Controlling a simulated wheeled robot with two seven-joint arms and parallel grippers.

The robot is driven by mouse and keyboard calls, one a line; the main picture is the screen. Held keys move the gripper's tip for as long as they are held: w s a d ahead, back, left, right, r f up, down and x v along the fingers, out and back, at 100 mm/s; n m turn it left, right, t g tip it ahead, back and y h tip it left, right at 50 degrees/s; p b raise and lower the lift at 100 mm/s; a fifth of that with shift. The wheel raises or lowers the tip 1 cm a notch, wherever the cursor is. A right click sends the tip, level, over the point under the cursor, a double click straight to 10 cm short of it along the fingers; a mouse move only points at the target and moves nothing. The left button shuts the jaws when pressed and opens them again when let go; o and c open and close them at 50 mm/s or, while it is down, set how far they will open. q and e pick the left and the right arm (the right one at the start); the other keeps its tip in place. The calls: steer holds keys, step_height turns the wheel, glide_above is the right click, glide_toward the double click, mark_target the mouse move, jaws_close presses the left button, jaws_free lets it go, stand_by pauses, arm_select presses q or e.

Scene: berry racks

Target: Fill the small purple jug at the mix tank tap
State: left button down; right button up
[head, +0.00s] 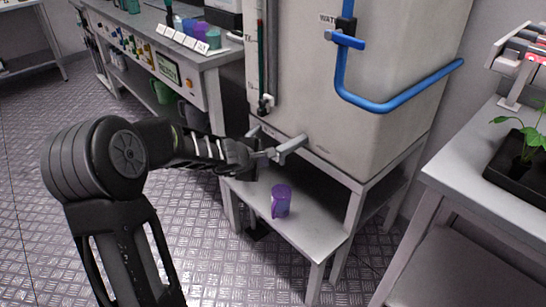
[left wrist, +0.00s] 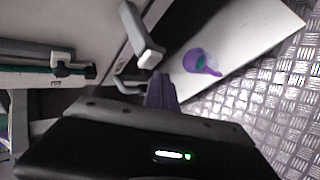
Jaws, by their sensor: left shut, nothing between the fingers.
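The small purple jug (head: 281,202) stands upright on the low grey shelf (head: 315,228) in front of the mix tank (head: 350,95), below the tap. In the left wrist view the jug (left wrist: 203,66) is seen from above, and a teal patch shows inside it. The grey tap handle (head: 291,147) sticks out from the tank's lower front; it also shows in the left wrist view (left wrist: 143,38). My left gripper (head: 268,154) is shut and empty, close beside the tap handle; I cannot tell whether they touch. My right gripper is not in view.
A blue pipe (head: 385,103) with a valve runs along the tank. A bench (head: 200,58) with several coloured cups and label cards stands at the back left. A table (head: 470,165) with a potted plant stands at the right. The shelf around the jug is clear.

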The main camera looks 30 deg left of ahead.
arm_select(q)
steer(key=shift+w+d, duration=0.1)
steer(key=shift+w, duration=0.3)
steer(key=shift+w+d, duration=0.2)
steer(key=shift+w, duration=0.35)
stand_by(1.2)
steer(key=shift+s, duration=0.15)
steer(key=shift+s+a, duration=0.3)
steer(key=shift+s, duration=0.5)
steer(key=shift+s+a+b, duration=0.15)
steer(key=shift+s+a, duration=0.1)
steer(key=shift+s, duration=0.55)
steer(key=shift+s+a+b, duration=0.15)
steer(key=shift+s+a, duration=0.1)
steer(key=shift+s, duration=0.55)
steer(key=shift+s+a+b, duration=0.15)
steer(key=shift+s+a, duration=0.1)
steer(key=shift+s, duration=0.55)
